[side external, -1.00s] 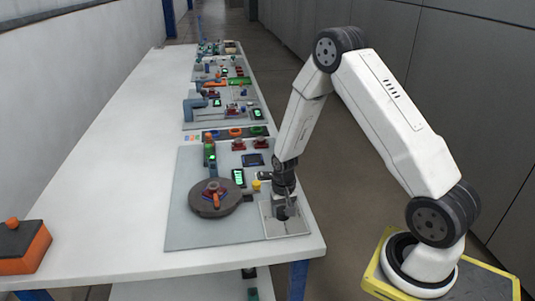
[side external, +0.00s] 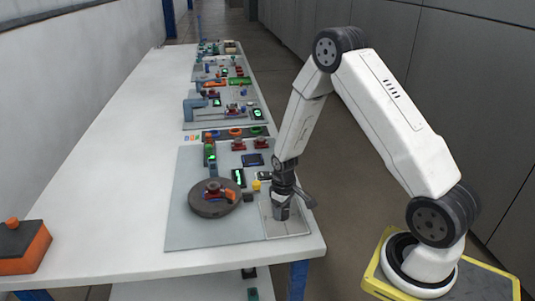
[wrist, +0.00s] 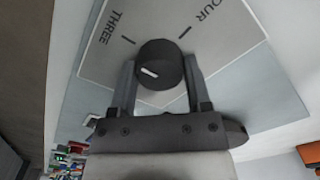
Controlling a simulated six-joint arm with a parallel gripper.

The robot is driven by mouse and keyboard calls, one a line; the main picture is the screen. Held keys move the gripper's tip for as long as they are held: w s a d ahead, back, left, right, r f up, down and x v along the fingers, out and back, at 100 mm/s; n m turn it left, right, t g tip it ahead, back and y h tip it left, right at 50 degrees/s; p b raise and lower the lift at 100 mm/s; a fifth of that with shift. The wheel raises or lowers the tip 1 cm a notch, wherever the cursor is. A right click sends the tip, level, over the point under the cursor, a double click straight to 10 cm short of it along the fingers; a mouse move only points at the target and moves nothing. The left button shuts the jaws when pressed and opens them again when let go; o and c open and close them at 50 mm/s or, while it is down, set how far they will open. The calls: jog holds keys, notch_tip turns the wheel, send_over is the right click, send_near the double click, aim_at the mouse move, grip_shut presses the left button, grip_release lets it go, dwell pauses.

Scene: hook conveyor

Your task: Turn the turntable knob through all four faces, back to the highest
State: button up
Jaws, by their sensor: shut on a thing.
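In the wrist view a dark round knob (wrist: 160,58) with a short white mark stands on a pale panel (wrist: 240,75) printed "THREE" and, partly cut off, "OUR". My gripper (wrist: 159,78) is shut on the knob, one finger on each side. The white mark lies on the knob's lower left part. In the side view my gripper (side external: 281,208) points down at the pale panel at the bench's right front corner; the knob is hidden there. The dark round turntable (side external: 205,208) sits left of it, with an orange part (side external: 231,196) at its right side.
More stations line the bench further back. An orange and dark box (side external: 22,245) is at the left front. The white bench between is clear.

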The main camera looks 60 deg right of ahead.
aim_at(283, 210)
dwell(0.3)
jog(key=o, duration=1.3)
jog(key=shift+r, duration=0.1)
jog(key=shift+r, duration=3.85)
